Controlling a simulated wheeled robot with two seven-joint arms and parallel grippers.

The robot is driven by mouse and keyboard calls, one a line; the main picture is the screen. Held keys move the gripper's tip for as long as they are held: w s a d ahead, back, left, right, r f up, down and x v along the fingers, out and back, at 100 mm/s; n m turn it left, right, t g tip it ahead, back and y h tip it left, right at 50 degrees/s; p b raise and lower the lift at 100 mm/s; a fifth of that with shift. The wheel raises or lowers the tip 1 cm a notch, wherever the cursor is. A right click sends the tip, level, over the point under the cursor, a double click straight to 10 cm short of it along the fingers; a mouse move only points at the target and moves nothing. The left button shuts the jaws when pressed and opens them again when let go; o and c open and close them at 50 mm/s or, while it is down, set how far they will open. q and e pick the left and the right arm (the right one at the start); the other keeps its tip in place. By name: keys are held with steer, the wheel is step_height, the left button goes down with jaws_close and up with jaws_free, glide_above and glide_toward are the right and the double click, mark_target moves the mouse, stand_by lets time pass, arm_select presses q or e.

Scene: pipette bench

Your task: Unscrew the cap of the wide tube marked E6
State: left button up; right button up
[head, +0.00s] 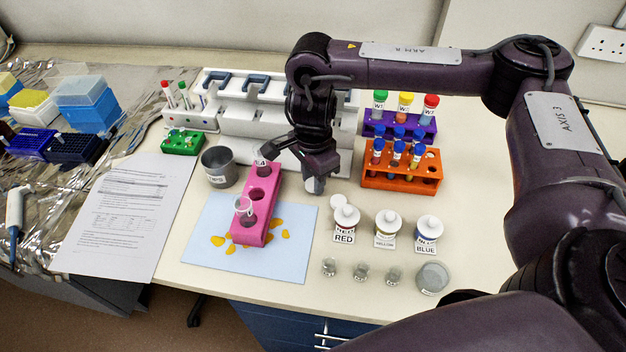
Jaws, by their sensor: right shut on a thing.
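My right gripper (315,171) points down beside the right side of the pink rack (255,212). It is shut on a pale, short cylindrical piece, which shows just below the jaws (313,186). This piece looks like a cap, but its upper part is hidden by the jaws. A wide tube (262,168) stands in the far hole of the pink rack. My left gripper is out of view.
The rack stands on a light blue mat (205,235) with orange patches. A grey cup (218,166) is left of it. Reagent bottles (386,229) and small cups stand at right. An orange rack (402,181) with blue-capped tubes is behind them. A white stand (235,125) is behind the gripper.

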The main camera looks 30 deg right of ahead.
steer(key=shift+w+f, duration=0.1)
steer(key=shift+f, duration=0.25)
steer(key=shift+f, duration=0.1)
steer(key=o, duration=1.1)
